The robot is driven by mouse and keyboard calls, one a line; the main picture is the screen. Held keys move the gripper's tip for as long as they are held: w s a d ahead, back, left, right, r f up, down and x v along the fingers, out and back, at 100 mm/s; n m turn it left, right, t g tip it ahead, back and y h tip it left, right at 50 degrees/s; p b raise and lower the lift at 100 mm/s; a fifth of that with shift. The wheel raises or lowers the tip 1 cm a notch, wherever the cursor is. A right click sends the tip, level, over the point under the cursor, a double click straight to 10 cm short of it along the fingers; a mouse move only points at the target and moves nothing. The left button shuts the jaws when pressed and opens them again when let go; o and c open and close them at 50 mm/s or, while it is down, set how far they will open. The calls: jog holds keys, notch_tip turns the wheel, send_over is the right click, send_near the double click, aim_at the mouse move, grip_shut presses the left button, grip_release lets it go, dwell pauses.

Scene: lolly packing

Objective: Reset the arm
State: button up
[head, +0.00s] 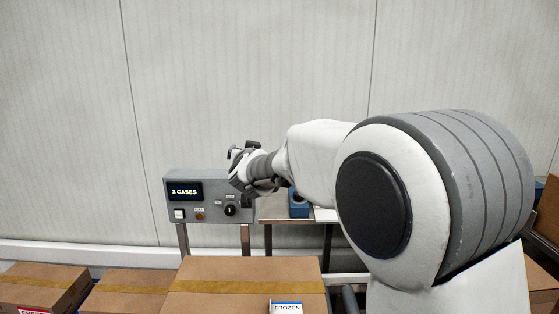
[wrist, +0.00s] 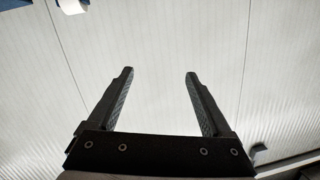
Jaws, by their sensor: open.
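My gripper (wrist: 159,76) is open in the wrist view, with its two dark fingers apart and nothing between them. The fingers are small and hard to make out there. The box's display reads "3 CASES", with a white button, an amber light and a black knob (head: 230,210) below it.
Closed cardboard cases (head: 247,272) stand along the front, one with a "FROZEN" label. A steel side table (head: 275,213) right of the box bears a blue object (head: 298,205). More cardboard is at the far right (head: 549,212). The wall (head: 240,70) above is bare.

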jog(key=s+d+n+g+y, duration=0.1)
jog(key=s+d+g, duration=0.1)
jog(key=s+d, duration=0.35)
jog(key=s+d+n+g+y, duration=0.1)
jog(key=s+d+g, duration=0.15)
jog(key=s, duration=0.65)
jog(key=s+d+f+g+h, duration=0.15)
jog(key=s+d+f, duration=0.3)
jog(key=s, duration=0.45)
jog(key=s+d+f+m+g+h, duration=0.1)
jog(key=s+d+f+g, duration=0.3)
jog(key=s, duration=0.6)
jog(key=s+d+f+h, duration=0.25)
jog(key=s+d, duration=0.35)
jog(key=s, duration=0.3)
notch_tip(320, 180, up, 15)
jog(key=y+p, duration=0.1)
jog(key=p, duration=1.5)
jog(key=shift+w+a+r, duration=0.15)
jog(key=shift+w+a, duration=0.2)
jog(key=shift+a, duration=0.1)
jog(key=shift+d, duration=0.15)
